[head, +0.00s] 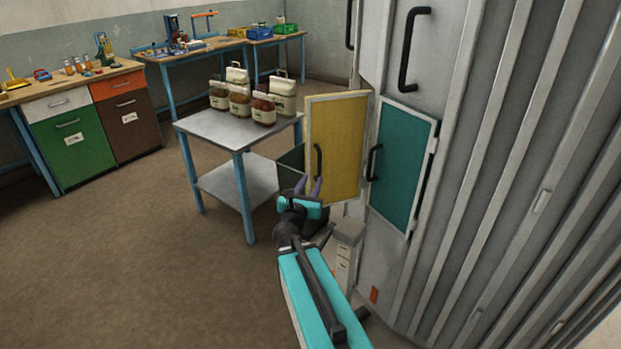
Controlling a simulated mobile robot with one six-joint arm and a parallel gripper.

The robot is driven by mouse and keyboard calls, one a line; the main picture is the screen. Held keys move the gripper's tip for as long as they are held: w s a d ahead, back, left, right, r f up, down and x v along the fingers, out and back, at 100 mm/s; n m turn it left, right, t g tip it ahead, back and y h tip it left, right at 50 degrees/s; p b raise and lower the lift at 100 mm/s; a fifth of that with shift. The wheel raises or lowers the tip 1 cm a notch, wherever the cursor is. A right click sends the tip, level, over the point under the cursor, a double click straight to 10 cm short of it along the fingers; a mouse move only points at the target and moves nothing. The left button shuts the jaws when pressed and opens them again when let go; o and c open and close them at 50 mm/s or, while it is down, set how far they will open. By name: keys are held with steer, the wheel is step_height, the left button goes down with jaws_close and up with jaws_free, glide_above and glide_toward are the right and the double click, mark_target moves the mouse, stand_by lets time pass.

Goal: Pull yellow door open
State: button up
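The yellow door (345,145) has a grey frame and stands out to the left of the grey cabinet body, at an angle to the teal door beside it. Its black upright bar handle (318,160) is near its left edge. My gripper (308,184) is in front of the door's lower left part, just below the handle. Its two purple fingers point up and are spread apart, with nothing seen between them. Whether a finger touches the handle or door cannot be told.
A teal door (403,160) with a black handle is right of the yellow door. A grey box (347,235) sits low beside my arm. Open floor (130,270) lies left.

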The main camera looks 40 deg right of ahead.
steer(key=shift+s+a+r+p, duration=0.15)
steer(key=shift+s+a+p, duration=0.4)
steer(key=shift+p, duration=0.9)
steer(key=shift+a, duration=0.1)
